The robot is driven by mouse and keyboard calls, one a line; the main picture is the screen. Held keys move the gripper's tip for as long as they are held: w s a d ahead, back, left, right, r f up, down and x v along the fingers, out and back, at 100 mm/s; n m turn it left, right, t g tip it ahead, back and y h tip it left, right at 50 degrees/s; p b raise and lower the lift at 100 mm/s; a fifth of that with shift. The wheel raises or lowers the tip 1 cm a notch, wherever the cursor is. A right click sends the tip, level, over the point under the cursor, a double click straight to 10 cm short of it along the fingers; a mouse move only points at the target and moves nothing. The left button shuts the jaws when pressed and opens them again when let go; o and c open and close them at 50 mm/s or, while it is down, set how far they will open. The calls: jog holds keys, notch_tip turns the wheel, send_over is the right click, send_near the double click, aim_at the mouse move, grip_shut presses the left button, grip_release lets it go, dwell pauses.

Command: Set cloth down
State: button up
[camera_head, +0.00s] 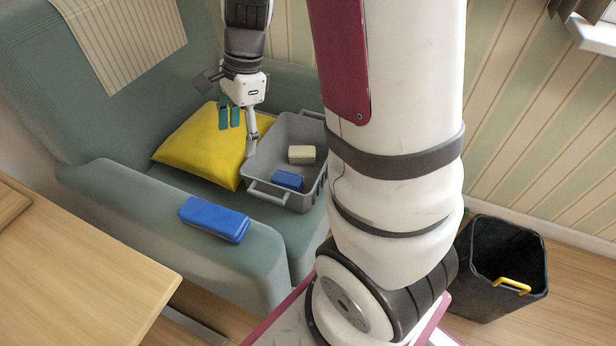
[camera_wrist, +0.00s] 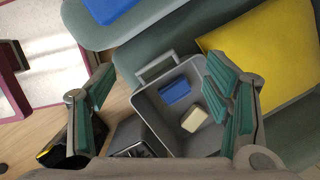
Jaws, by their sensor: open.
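A blue folded item, perhaps cloth (camera_head: 288,180), lies in the grey tub (camera_head: 298,130) on the green seat. A cream block-like item (camera_head: 302,154) lies apart from it in the tub. My gripper (camera_head: 241,128) is open above the tub's left side and the yellow cushion (camera_head: 203,143). In the wrist view, my gripper (camera_wrist: 160,95) has its fingers wide apart with nothing between the pads. The blue item (camera_wrist: 175,90) and the cream item (camera_wrist: 194,119) show below, inside the tub (camera_wrist: 150,112).
A striped cloth (camera_head: 122,35) hangs over the seat's back. A wooden table (camera_head: 80,260) stands at the lower left. A dark bin with a yellow handle (camera_head: 500,265) stands on the floor at the right. My arm hides the tub's right edge area in the head view.

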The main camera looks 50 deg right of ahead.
jog(key=s+a+r+n, duration=0.4)
jog(key=s+r+n, duration=0.2)
jog(key=s+n, duration=0.15)
jog(key=s+a+r+n, duration=0.4)
jog(key=s+r+n, duration=0.25)
jog(key=s, duration=0.25)
jog(key=s+n+h, duration=0.2)
jog(key=s+n, duration=0.4)
jog(key=s, duration=0.3)
jog(key=shift+s+d+h, duration=0.15)
jog(key=shift+d+h, duration=0.15)
jog(key=shift+d, duration=0.05)
notch_tip(320, 180, up, 23)
jog(key=t+p, duration=0.3)
jog(key=p, duration=1.8)
